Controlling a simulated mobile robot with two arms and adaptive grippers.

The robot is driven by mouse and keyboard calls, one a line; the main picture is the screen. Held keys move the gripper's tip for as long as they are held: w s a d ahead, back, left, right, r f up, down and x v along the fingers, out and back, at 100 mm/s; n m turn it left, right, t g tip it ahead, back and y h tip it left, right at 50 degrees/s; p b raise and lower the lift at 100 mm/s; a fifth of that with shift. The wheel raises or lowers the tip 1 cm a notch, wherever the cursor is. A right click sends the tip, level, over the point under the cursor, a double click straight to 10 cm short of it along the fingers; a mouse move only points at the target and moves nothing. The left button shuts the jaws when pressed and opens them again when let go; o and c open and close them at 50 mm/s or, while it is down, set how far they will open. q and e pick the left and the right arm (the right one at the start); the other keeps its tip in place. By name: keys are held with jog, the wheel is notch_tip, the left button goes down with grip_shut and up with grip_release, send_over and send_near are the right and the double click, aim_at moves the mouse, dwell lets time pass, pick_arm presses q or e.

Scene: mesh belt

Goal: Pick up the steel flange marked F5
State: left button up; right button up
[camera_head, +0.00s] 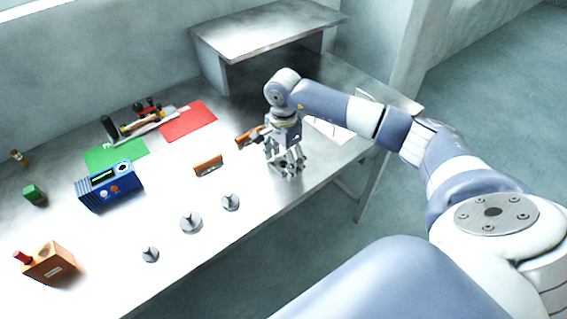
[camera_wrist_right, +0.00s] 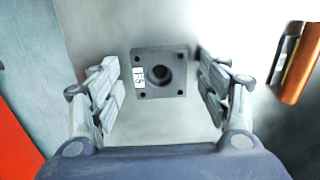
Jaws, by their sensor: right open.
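The steel flange marked F5 (camera_wrist_right: 159,73) is a dark square plate with a central hole and corner holes. Its white label shows at its left side in the right wrist view. It lies between and beyond the fingers of my right gripper (camera_wrist_right: 161,100), apart from them. My right gripper also shows in the head view (camera_head: 291,168), pointing down over the right part of the table; it is open and empty. The flange is hidden or not clear in the head view. My left gripper is not in view.
Three grey conical parts (camera_head: 190,222) stand near the table's front edge. Orange-brown blocks (camera_head: 208,165) lie left of my right gripper. A blue device (camera_head: 110,185), green mat (camera_head: 116,154) and red mat (camera_head: 188,120) are farther left. A raised shelf (camera_head: 265,30) stands behind.

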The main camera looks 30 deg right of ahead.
jog(key=c, duration=1.4)
jog(key=shift+r, duration=0.15)
